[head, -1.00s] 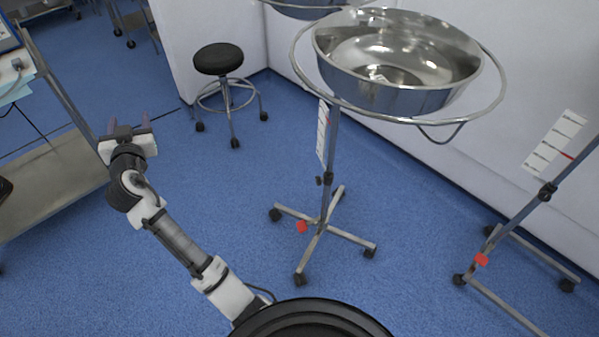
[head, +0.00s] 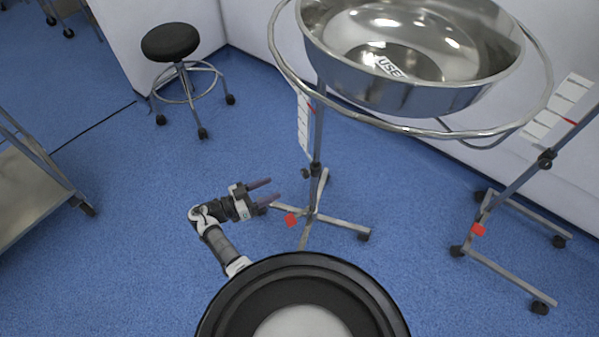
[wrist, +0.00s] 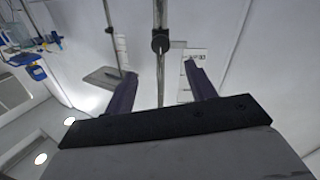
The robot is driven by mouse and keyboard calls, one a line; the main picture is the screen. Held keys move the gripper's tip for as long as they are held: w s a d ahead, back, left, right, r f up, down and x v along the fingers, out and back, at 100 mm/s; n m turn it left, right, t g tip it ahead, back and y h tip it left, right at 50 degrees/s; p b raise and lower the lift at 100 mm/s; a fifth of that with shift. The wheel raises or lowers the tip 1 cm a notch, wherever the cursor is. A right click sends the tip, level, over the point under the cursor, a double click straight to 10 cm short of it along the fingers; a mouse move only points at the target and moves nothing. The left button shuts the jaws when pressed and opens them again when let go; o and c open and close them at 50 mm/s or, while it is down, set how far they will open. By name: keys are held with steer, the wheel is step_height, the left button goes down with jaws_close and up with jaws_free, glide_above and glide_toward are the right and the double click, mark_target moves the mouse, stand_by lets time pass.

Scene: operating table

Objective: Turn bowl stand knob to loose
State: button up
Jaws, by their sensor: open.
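The bowl stand is in the head view, with a shiny steel bowl (head: 410,50) in its ring and a post (head: 317,140) on a wheeled cross base. Its small dark knob (head: 305,173) sticks out to the left of the post at a black collar. My gripper (head: 274,191) is open and empty, left of the post and a little below the knob in the picture, with its fingers pointing right. In the wrist view a metal post with a black collar (wrist: 160,42) shows between and beyond the fingers; I cannot tell which stand it is.
A second stand (head: 510,195) with a red tag is at the right by the wall. A black stool (head: 171,42) stands at the back left. A steel trolley (head: 30,195) is at the left edge. Open blue floor lies between the trolley and my arm.

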mark_target(303, 174)
steer(key=p+x, duration=0.2)
steer(key=x, duration=0.9)
steer(key=shift+w+d, duration=0.1)
steer(key=shift+c, duration=0.3)
steer(key=c, duration=0.9)
steer(key=shift+f, duration=0.1)
